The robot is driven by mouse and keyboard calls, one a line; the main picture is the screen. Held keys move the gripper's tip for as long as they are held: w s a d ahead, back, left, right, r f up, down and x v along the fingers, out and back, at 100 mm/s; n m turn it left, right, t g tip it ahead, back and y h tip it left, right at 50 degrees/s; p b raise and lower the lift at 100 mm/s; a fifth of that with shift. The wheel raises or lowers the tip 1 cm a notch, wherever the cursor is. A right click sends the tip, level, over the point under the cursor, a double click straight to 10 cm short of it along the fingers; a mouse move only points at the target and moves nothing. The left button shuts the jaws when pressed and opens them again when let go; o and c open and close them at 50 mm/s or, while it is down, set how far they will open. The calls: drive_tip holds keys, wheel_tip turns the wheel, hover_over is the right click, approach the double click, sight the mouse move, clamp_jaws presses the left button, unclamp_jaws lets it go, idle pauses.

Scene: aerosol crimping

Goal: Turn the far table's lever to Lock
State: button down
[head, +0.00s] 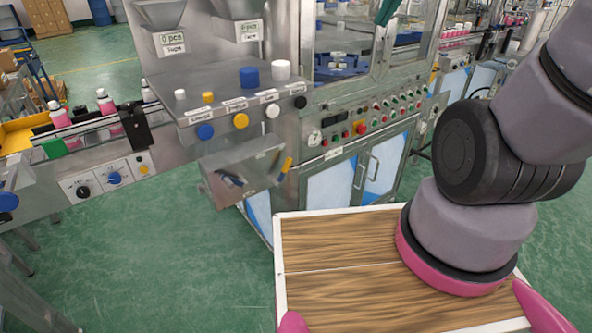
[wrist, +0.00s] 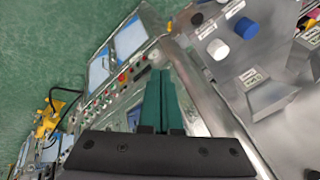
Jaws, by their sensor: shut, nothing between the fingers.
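My gripper (wrist: 160,75) shows in the wrist view as two dark green fingers lying together, shut and empty. In the head view its green fingers (head: 388,11) show at the top edge, in front of the glazed machine. A lever marked Lock cannot be made out in either view. The machine's control panel (head: 340,131) carries several red and green buttons and a red knob on yellow (head: 361,128). In the wrist view this panel (wrist: 121,94) lies tilted to the left of and behind the fingers. I see no contact between the fingers and the panel.
A steel shelf (head: 222,118) with coloured knobs and caps stands left of the machine. Below it hangs a steel box (head: 236,178) with a yellow handle (head: 285,168). A conveyor (head: 95,124) with pink bottles runs at left. Green floor (head: 160,265) is open at lower left.

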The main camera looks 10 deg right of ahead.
drive_tip(key=w+a+f+n+g+y, duration=0.1)
drive_tip(key=w+f+g+y, duration=0.3)
drive_tip(key=w+f, duration=0.7)
drive_tip(key=w+a+f+n+g+y, duration=0.1)
drive_tip(key=w+f+g+y, duration=0.3)
drive_tip(key=w+f, duration=0.75)
drive_tip(key=m+t+y, duration=0.7)
drive_tip(key=t+y, duration=0.3)
drive_tip(key=t, duration=0.1)
approach(282, 171)
drive_tip(key=w+a+r, duration=0.3)
drive_tip(key=w, duration=0.1)
drive_tip(key=shift+r, duration=0.15)
